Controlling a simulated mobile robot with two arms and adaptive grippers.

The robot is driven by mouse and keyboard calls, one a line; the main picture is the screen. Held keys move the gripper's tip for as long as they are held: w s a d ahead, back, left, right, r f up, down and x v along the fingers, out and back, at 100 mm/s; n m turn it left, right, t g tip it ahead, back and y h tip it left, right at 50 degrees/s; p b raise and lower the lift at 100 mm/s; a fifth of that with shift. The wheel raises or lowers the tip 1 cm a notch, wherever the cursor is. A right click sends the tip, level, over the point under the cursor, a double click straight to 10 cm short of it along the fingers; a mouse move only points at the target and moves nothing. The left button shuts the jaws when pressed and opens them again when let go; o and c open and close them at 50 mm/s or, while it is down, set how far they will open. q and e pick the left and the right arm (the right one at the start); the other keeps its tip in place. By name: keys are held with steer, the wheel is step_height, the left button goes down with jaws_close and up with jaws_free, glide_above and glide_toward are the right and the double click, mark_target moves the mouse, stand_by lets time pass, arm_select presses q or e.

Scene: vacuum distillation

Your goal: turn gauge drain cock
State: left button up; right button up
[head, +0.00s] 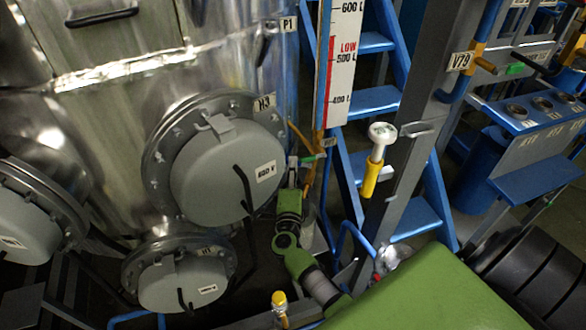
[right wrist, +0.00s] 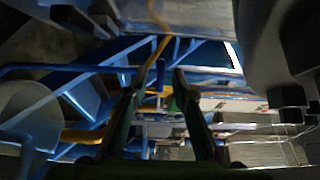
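The level gauge (head: 342,70) is a tall white scale with a red LOW band. At its foot is a small cock with a green part (head: 308,159), and a thin yellow-orange pipe runs beside it. My right gripper (head: 293,172) is just below and left of this cock, pointing up. In the right wrist view its two dark fingers (right wrist: 160,78) stand apart, with small yellow and green fittings (right wrist: 168,102) seen between and beyond them. I cannot tell whether a finger touches the cock. My left gripper is not in view.
A steel vessel with round bolted grey covers (head: 228,172) stands close on the left. Blue stairs (head: 375,101) and a grey post (head: 405,150) are to the right. A white-topped yellow fitting (head: 378,155) stands before the post. A yellow-capped fitting (head: 279,300) is low in front.

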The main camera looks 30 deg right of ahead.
steer(key=shift+w+d, duration=0.4)
steer(key=shift+w, duration=0.2)
jaws_close()
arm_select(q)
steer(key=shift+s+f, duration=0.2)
arm_select(e)
steer(key=shift+s, duration=0.1)
